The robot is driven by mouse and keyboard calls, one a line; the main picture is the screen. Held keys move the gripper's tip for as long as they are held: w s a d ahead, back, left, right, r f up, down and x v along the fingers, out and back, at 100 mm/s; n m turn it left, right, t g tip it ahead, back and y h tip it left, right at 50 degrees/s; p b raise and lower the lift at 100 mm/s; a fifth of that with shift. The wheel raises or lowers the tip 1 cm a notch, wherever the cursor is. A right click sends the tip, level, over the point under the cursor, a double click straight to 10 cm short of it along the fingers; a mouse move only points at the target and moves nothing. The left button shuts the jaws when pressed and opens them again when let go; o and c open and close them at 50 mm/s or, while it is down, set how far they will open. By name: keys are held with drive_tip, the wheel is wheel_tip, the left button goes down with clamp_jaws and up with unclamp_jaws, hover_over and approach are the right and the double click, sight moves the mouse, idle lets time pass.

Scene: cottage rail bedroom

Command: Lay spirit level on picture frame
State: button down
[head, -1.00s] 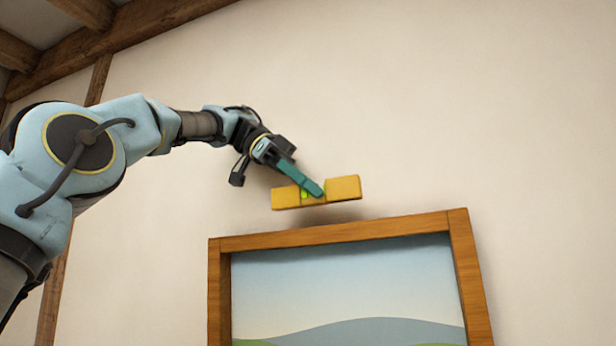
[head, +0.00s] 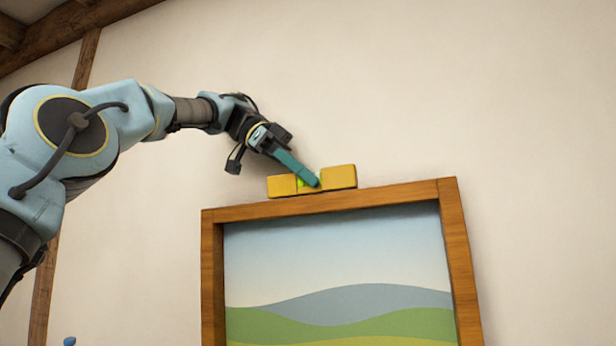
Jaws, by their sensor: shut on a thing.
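The yellow spirit level (head: 338,177), with a green vial near its middle, is along the top edge of the picture frame (head: 330,201). Its underside looks to be touching the frame's top rail or just above it; I cannot tell which. The level runs roughly parallel to the rail, which slopes slightly up to the right. My gripper (head: 311,180), with teal fingers, comes from the upper left and is shut on the middle of the level. The finger in front hides part of the level.
The wooden frame holds a landscape picture (head: 340,270) and is on a plain cream wall (head: 500,90). A timber post (head: 55,250) stands at the left. A small blue thing (head: 69,341) shows at the bottom left. The wall above and right of the frame is clear.

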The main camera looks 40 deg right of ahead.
drive_tip(key=c, duration=0.6)
unclamp_jaws()
drive_tip(key=shift+r, duration=0.1)
drive_tip(key=p+v, duration=0.2)
drive_tip(key=v, duration=0.4)
drive_tip(key=shift+w+r, duration=0.2)
drive_tip(key=shift+r, duration=0.05)
drive_tip(key=shift+w+a+r+p, duration=0.2)
drive_tip(key=shift+w+a+p, duration=0.1)
drive_tip(key=shift+p, duration=0.15)
